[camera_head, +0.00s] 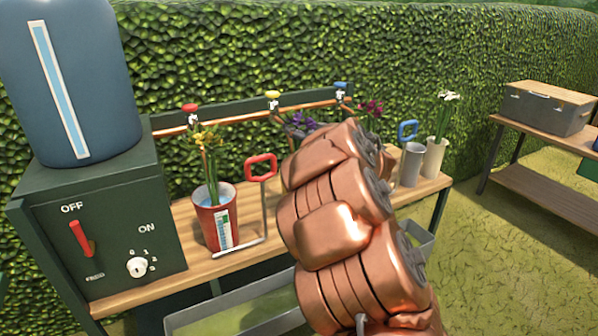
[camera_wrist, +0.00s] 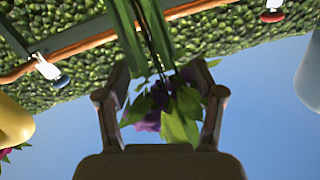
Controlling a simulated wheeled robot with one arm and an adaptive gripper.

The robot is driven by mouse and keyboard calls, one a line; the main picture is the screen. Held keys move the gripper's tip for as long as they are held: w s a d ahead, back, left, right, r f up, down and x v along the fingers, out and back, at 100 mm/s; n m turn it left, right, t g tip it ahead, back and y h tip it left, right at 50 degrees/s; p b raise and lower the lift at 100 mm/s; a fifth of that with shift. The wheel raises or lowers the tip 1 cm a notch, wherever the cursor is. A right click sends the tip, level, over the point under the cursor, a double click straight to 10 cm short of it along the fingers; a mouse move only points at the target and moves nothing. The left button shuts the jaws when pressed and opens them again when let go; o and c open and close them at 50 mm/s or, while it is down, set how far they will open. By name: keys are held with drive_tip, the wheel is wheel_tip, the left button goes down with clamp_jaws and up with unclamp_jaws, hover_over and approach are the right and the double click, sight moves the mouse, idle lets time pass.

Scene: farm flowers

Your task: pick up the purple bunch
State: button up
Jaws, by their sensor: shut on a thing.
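The purple bunch shows in the head view as purple flowers (camera_head: 300,122) just left of and behind my copper arm. In the wrist view its purple petals (camera_wrist: 148,122) and green leaves lie between the fingers of my gripper (camera_wrist: 160,72), and green stems run to the top of the picture. My gripper is shut on the bunch. In the head view my arm hides the gripper and the lower part of the bunch. I cannot tell whether the stem ends are in a container.
A red bucket (camera_head: 208,240) with yellow flowers, a red-handled tool (camera_head: 261,168), a grey cup (camera_head: 411,165) and a cream cup (camera_head: 434,160) with white flowers stand on the bench. Magenta flowers (camera_head: 371,107) are right of the purple ones. Taps on a copper pipe (camera_head: 240,115) run behind.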

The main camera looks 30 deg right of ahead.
clamp_jaws()
drive_tip(key=shift+r, duration=0.15)
wheel_tip(320, 180, up, 10)
drive_tip(key=shift+f+p, duration=0.15)
drive_tip(key=shift+p, duration=1.1)
wheel_tip(320, 180, up, 11)
drive_tip(key=p, duration=1.2)
drive_tip(key=shift+f+p, duration=0.15)
drive_tip(key=shift+p, duration=0.15)
drive_tip(key=shift+a, duration=0.1)
